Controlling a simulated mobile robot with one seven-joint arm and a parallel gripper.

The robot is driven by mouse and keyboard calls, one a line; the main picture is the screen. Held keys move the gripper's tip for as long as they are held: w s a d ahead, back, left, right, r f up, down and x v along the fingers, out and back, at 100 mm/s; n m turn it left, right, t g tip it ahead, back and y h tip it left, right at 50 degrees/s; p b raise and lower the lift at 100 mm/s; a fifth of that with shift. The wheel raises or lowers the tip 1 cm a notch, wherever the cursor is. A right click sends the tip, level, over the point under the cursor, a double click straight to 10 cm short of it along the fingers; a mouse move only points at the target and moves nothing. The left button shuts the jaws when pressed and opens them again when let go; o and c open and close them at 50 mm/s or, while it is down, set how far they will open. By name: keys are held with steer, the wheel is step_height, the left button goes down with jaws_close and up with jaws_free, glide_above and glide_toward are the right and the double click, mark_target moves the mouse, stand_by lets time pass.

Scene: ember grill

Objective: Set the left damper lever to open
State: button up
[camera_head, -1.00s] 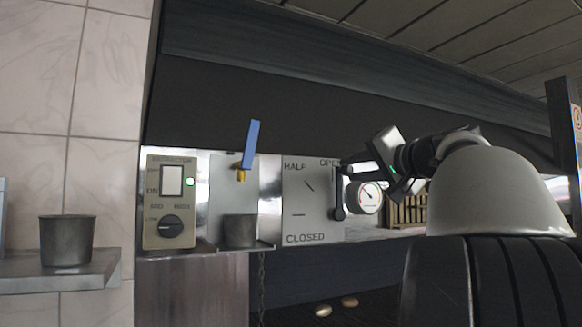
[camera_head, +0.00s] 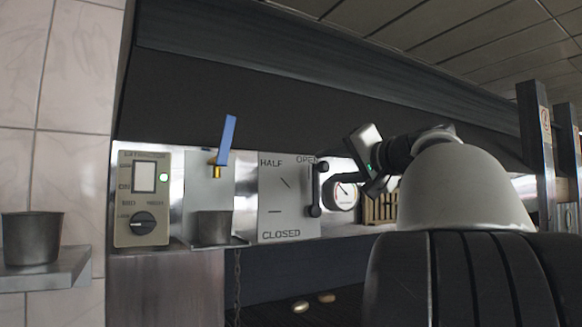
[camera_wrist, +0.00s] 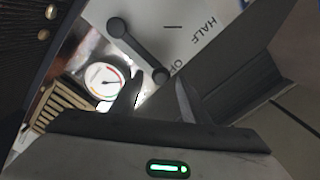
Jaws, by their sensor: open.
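The left damper lever (camera_head: 314,190) is a dark bar with a round pivot at its lower end, on a pale plate (camera_head: 275,205) marked HALF, OPEN and CLOSED. It stands nearly upright, its upper end beside the OPEN label. In the wrist view the lever (camera_wrist: 138,50) runs from its pivot to a round knob next to the partly hidden OPEN label. My gripper (camera_head: 329,178) is just right of the lever. In the wrist view its fingers (camera_wrist: 158,97) are apart with nothing between them, the knob just beyond their tips. I cannot tell whether a finger touches it.
A round gauge (camera_head: 343,194) sits close right of the lever, with a slatted wooden thing (camera_head: 381,208) beyond. Left are a blue-handled tap (camera_head: 226,140) over a metal cup (camera_head: 213,228) and an extractor switch panel (camera_head: 142,197). Another cup (camera_head: 33,238) stands on a shelf.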

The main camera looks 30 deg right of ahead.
steer(key=s+b, duration=0.2)
steer(key=s, duration=1.5)
steer(key=shift+b, duration=0.3)
